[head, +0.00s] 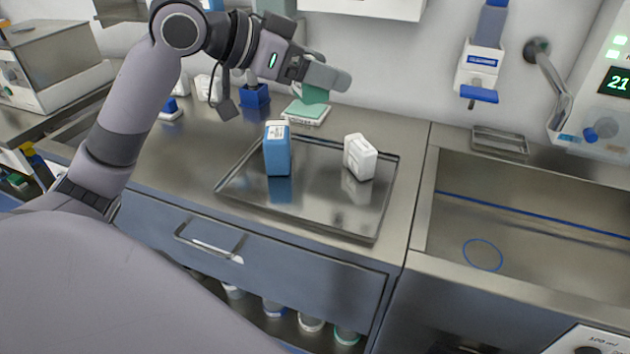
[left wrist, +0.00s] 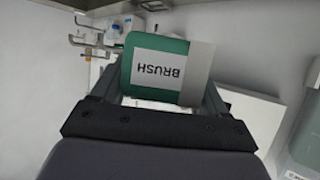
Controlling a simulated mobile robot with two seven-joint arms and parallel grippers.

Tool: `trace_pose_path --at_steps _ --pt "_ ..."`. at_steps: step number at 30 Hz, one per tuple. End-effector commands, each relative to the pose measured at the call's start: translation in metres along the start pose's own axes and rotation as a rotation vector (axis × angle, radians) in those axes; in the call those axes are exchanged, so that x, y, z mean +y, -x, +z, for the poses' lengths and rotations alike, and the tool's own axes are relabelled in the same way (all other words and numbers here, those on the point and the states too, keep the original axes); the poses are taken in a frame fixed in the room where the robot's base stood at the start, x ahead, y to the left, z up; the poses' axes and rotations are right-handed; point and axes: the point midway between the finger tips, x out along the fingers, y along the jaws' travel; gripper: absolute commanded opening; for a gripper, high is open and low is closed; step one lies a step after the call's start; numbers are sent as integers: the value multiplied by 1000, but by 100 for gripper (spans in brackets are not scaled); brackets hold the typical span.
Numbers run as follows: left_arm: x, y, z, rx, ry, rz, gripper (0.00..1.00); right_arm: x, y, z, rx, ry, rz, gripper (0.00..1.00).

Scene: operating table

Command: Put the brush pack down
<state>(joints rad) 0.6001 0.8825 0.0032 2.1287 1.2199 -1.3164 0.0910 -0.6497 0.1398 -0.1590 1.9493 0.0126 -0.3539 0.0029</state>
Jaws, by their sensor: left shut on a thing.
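The brush pack (left wrist: 152,89) is green with a white label reading BRUSH, upside down in the left wrist view. My left gripper (left wrist: 165,95) is shut on it, one finger on each side. In the head view my left gripper (head: 328,80) is over the back of the counter, and the green brush pack (head: 315,95) shows below its fingers. Right below the pack in the picture is a low white and green stack (head: 304,112); I cannot tell whether the pack touches it. My right gripper is not in view.
A metal tray (head: 330,222) on the counter holds a blue bottle-like pack (head: 277,150) and a white container (head: 360,157), with bare room between and in front of them. A blue holder (head: 255,96) stands at the back. A sink (head: 530,215) is at the right.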

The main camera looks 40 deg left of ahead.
Motion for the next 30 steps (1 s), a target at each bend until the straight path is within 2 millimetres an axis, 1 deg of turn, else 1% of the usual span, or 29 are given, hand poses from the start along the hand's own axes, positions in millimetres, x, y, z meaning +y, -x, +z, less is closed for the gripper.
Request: trace_pose_path --at_steps 5,8,14,21,24,27,30 --pt "3 -4 8 -1 -3 12 45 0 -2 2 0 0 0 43" --pt "3 -10 22 -4 -1 15 45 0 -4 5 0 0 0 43" --pt "4 -28 59 -3 1 14 45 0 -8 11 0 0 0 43" --pt "4 -52 109 -3 2 13 45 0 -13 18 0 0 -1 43" --pt "3 -61 128 -3 1 13 45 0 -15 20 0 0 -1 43" --pt "3 -66 139 0 -1 11 45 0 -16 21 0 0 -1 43" --pt "3 -69 144 -1 -3 10 45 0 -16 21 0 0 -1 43"
